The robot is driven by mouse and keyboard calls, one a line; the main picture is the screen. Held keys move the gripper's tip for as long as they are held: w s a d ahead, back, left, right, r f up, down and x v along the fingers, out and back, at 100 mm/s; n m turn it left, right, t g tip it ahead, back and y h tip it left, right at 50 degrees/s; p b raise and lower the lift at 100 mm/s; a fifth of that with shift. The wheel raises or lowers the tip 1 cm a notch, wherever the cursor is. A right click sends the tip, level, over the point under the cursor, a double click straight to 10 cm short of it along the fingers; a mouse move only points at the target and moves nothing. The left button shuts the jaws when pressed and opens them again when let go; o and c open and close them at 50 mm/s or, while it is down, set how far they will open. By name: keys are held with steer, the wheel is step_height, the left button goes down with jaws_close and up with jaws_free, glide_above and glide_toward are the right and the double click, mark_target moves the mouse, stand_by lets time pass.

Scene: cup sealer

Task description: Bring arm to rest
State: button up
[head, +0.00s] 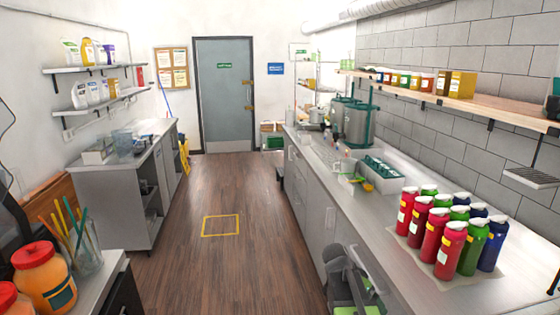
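In the head view, a grey and green jointed shape (350,272) stands low in front of the right counter, cut off by the bottom edge. It looks like my arm with my gripper, folded close to the counter front. I cannot make out two fingertips or a gap between them. I see nothing held there.
The right counter (318,168) bears several red, green and blue bottles (444,238) near its front, and a white bin (376,176). At lower left are orange jars (44,277) and a glass of straws (84,252). The floor (205,265) between the counters is clear.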

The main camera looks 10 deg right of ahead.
steer(key=s+a+f+n+y, duration=0.2)
steer(key=a+n, duration=0.4)
steer(key=a, duration=0.3)
steer(key=s+a+f+n+y, duration=0.2)
steer(key=s+a+n+y, duration=0.2)
steer(key=a, duration=0.5)
steer(key=shift+s+a+n+g, duration=0.15)
steer(key=shift+s+n+g, duration=0.15)
steer(key=shift+s+n, duration=0.85)
